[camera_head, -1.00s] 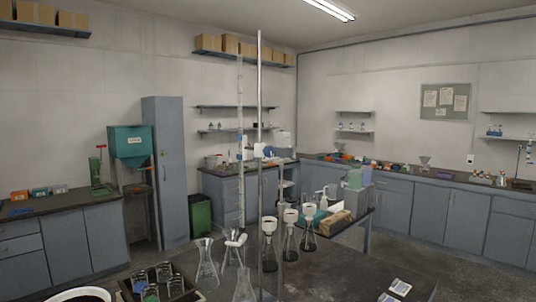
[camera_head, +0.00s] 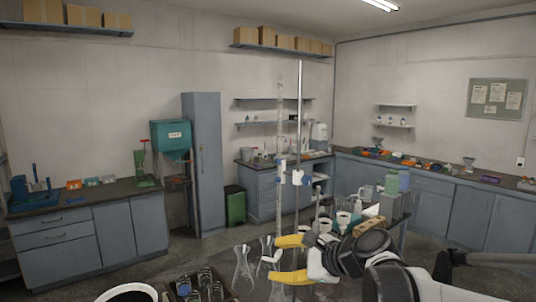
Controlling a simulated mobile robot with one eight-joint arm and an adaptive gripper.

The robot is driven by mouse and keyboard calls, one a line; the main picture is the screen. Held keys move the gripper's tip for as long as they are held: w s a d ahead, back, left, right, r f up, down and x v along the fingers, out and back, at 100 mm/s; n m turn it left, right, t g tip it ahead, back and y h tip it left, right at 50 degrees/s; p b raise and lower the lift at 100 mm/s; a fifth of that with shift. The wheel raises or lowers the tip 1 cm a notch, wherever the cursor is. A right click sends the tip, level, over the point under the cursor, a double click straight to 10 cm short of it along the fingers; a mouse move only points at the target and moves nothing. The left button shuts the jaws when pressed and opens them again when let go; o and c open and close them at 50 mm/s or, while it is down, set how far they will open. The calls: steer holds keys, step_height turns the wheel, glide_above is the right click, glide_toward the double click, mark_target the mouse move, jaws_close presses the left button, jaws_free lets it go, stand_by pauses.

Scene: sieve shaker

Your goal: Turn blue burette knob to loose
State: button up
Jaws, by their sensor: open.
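A tall clear burette (camera_head: 280,120) stands upright beside a thin metal stand rod (camera_head: 299,110) above the near bench. A small blue part (camera_head: 282,163) shows on the burette, and a white clamp piece (camera_head: 297,178) with a bit of blue sits on the rod. Which blue part is the knob, and its angle, is too small to tell. My gripper (camera_head: 278,259) has yellow fingers spread apart, pointing left, with nothing visibly held. It is lower in the picture than the blue parts. Its fingers overlap the lower end of the stand in view.
Glass flasks (camera_head: 244,268) stand left of my gripper, with a rack of glassware (camera_head: 198,286) and a white round rim (camera_head: 128,293) further left. Several flasks with white funnels (camera_head: 343,218) stand behind my arm. The air left of the burette looks clear.

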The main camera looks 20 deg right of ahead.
steer(key=w+d+r+m+t+p, duration=0.35)
steer(key=d+r+m, duration=0.45)
steer(key=d+r, duration=0.3)
steer(key=m+t+h+p, duration=0.1)
steer(key=m+t+p, duration=0.1)
steer(key=m, duration=0.2)
glide_toward(309, 180)
steer(key=x, duration=1)
steer(key=shift+w+b, duration=0.3)
steer(key=shift+w, duration=0.1)
jaws_close()
